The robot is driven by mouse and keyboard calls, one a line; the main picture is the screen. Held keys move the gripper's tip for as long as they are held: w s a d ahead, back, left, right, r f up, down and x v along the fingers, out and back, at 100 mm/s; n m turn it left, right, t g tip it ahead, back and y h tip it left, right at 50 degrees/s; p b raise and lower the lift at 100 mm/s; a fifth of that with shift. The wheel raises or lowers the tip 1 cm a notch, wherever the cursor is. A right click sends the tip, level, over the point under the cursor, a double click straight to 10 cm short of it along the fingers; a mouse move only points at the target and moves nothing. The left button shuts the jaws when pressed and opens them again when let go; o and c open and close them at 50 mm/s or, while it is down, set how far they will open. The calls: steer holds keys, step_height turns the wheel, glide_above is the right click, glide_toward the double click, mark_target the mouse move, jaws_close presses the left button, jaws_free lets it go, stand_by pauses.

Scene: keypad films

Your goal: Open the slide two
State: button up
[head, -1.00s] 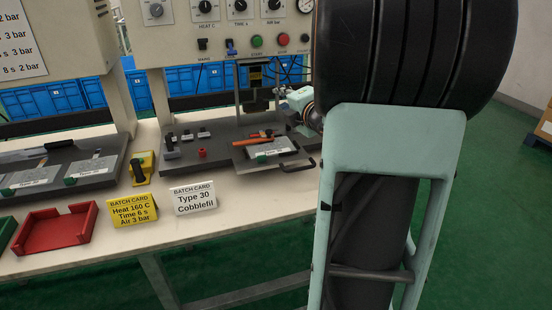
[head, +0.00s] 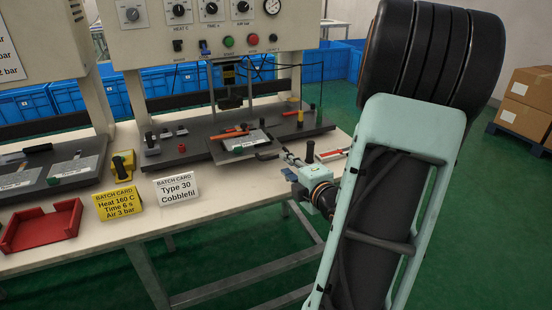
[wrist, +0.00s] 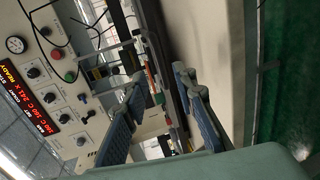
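The slide of the right-hand press is a dark flat plate (head: 221,152) on the press base, below the press head. I cannot make out the handle between the fingers there.
The press panel (head: 200,30) has knobs, a gauge and buttons. Batch cards in yellow (head: 119,202) and white (head: 176,188), and a red tray (head: 42,226), stand along the table front at left. Small posts stand on the base. Open green floor lies at right, with boxes (head: 528,100) behind.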

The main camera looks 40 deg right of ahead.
mark_target(276, 157)
steer(key=x, duration=0.8)
steer(key=shift+w, duration=0.15)
jaws_close()
steer(key=shift+f, duration=0.1)
